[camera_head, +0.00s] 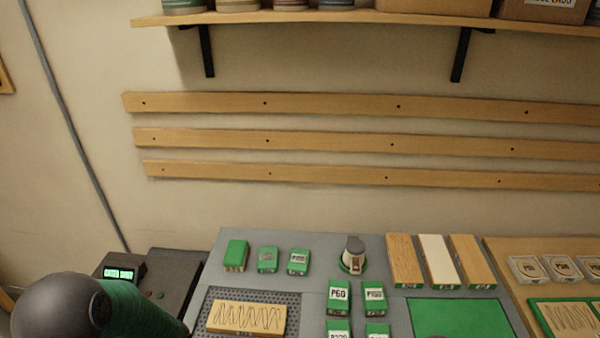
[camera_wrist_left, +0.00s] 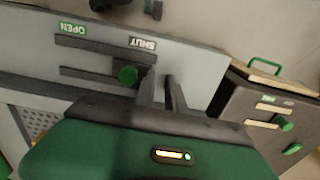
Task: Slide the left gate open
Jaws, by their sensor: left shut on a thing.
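The left gate's green knob (camera_wrist_left: 128,75) shows in the left wrist view, between two dark rails on a grey panel. It is below the SHUT label (camera_wrist_left: 143,43); the OPEN label (camera_wrist_left: 73,29) is further left. My left gripper (camera_wrist_left: 160,78) is at the panel with its fingers close together, right against the knob's right side in the picture. It is shut on the knob, though the contact itself is hard to see. In the head view only part of my left arm shows at lower left. My right gripper is in neither view.
A brown cabinet (camera_wrist_left: 262,105) with green knobs stands right of the panel in the wrist view. In the head view, a grey bench top (camera_head: 225,270) holds green blocks and sanding pieces. A small display box (camera_head: 120,268) stands beside it. Wall slats and a shelf are above.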

